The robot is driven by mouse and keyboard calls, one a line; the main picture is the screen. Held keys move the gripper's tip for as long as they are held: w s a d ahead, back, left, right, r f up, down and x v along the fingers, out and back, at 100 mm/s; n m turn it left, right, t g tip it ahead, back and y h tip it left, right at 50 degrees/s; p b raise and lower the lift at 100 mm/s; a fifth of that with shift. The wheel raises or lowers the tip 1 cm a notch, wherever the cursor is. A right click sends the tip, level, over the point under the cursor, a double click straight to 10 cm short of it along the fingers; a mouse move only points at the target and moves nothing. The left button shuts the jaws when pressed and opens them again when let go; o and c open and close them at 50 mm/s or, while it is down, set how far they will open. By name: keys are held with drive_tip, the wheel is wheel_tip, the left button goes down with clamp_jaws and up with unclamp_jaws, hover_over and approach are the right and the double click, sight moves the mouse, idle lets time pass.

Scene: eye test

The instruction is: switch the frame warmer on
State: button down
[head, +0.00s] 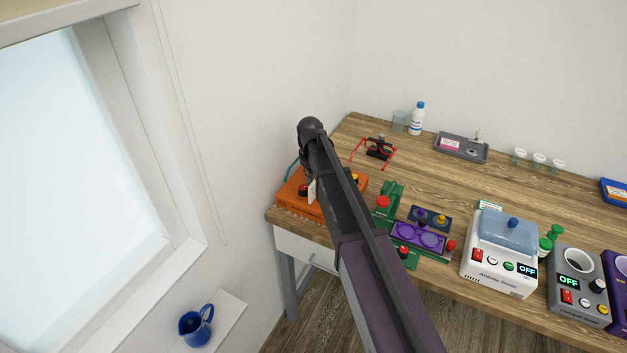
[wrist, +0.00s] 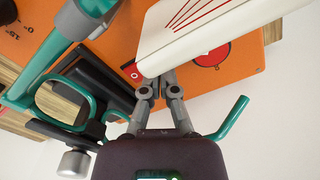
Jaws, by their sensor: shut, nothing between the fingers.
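No readable label marks the frame warmer. An orange unit (head: 297,204) sits at the table's left end, partly hidden by my arm. In the wrist view the orange unit (wrist: 190,100) carries a red switch (wrist: 131,73) marked O, mostly covered. My gripper (wrist: 158,82) is shut and empty, close to that switch; contact cannot be told. A white plate with red lines (wrist: 205,25) hangs over the fingertips. A grey box with a round opening (head: 564,299) stands at right, its display reading OFF. A white box with a blue lid (head: 490,268) also reads OFF.
A teal handle (wrist: 235,117) and black-and-teal parts (wrist: 85,95) crowd the gripper. A blue jug (head: 194,326) is lower left.

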drive_tip(key=shift+f, duration=0.25)
drive_tip(key=shift+r, duration=0.1)
idle(0.3)
drive_tip(key=shift+r+p, duration=3.35)
drive_tip(key=shift+r, duration=0.1)
drive_tip(key=shift+s+f, duration=0.1)
drive_tip(key=shift+s, duration=0.05)
